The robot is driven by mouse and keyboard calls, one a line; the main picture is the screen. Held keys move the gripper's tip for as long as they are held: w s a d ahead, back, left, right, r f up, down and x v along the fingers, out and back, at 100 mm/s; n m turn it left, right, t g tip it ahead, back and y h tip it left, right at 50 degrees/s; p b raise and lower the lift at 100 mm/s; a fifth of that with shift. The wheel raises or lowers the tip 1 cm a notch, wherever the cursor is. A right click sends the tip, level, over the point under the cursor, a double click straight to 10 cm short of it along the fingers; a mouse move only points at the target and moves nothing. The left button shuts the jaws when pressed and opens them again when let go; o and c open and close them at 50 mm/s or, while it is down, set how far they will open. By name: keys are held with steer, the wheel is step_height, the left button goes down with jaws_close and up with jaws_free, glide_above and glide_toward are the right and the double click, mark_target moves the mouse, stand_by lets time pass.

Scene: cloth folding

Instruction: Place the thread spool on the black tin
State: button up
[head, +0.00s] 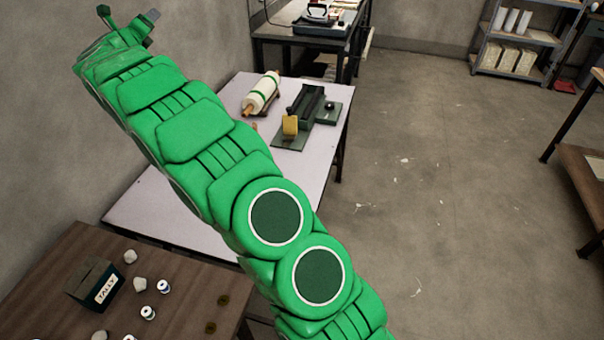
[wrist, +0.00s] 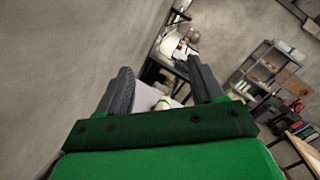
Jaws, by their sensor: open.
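My gripper (head: 128,15) is raised at the upper left of the head view, in front of the wall, far from the tables. In the wrist view its two fingers (wrist: 158,68) stand apart with nothing between them. Small white spool-like pieces with dark centres, one here (head: 163,286) and another here (head: 148,312), lie on the brown table at lower left; I cannot tell which is the thread spool. I cannot pick out a black tin for certain; my arm hides part of both tables.
A dark TALLY box (head: 94,284), whitish lumps (head: 130,256) and olive discs (head: 223,299) sit on the brown table (head: 180,262). The pale table (head: 160,215) behind holds a banded roll (head: 261,92) and a dark device (head: 307,103) with a yellow block (head: 290,126). Floor at right is open.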

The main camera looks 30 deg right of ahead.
step_height(320, 180, up, 5)
steer(key=s+a+n+t+y, duration=0.1)
steer(key=s+a+n+y, duration=0.15)
steer(key=n+y, duration=0.35)
steer(key=s+a+f+n+g+y, duration=0.2)
steer(key=s+n+g+y, duration=0.25)
steer(key=s+n, duration=1)
steer(key=s+d+f+n+g, duration=0.4)
steer(key=s+f, duration=0.2)
steer(key=s, duration=1.4)
steer(key=s+d+f+n+g+h, duration=0.1)
steer(key=s+d+f+n+g, duration=0.3)
steer(key=s, duration=1.6)
steer(key=s+d+f+n+g, duration=0.4)
steer(key=s+f, duration=0.5)
steer(key=s, duration=1.1)
steer(key=shift+s+d+f+n+g, duration=0.3)
steer(key=shift+n+g, duration=0.65)
steer(key=shift+g, duration=0.2)
